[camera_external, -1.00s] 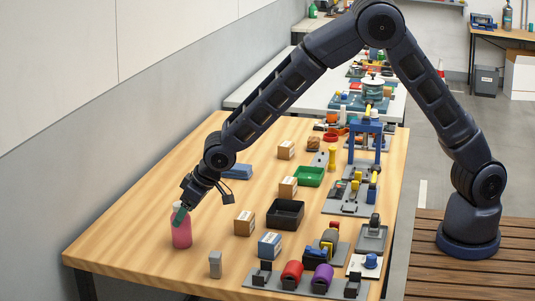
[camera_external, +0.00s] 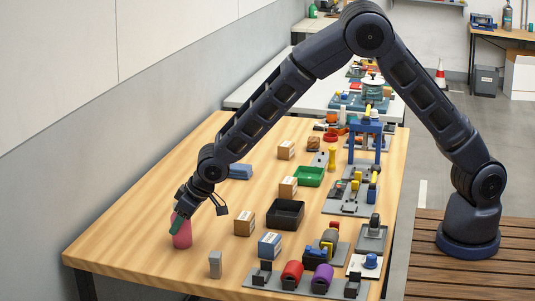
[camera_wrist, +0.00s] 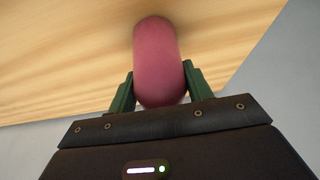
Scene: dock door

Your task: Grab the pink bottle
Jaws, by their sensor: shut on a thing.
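The pink bottle (camera_external: 182,238) stands upright on the wooden table near its left end in the external view. My gripper (camera_external: 177,224) reaches down to its upper part from above, at a tilt. In the wrist view the pink bottle (camera_wrist: 158,60) lies between the two green fingers of my gripper (camera_wrist: 159,88), one on each side and touching it. The gripper is shut on the bottle. The bottle's top is partly hidden by the gripper in the external view.
A small grey block (camera_external: 215,264) stands in front and to the right of the bottle. A cardboard box (camera_external: 244,222), a black tray (camera_external: 285,214) and a blue-and-white box (camera_external: 269,245) are further right. The wall (camera_external: 60,190) runs along the table's left side.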

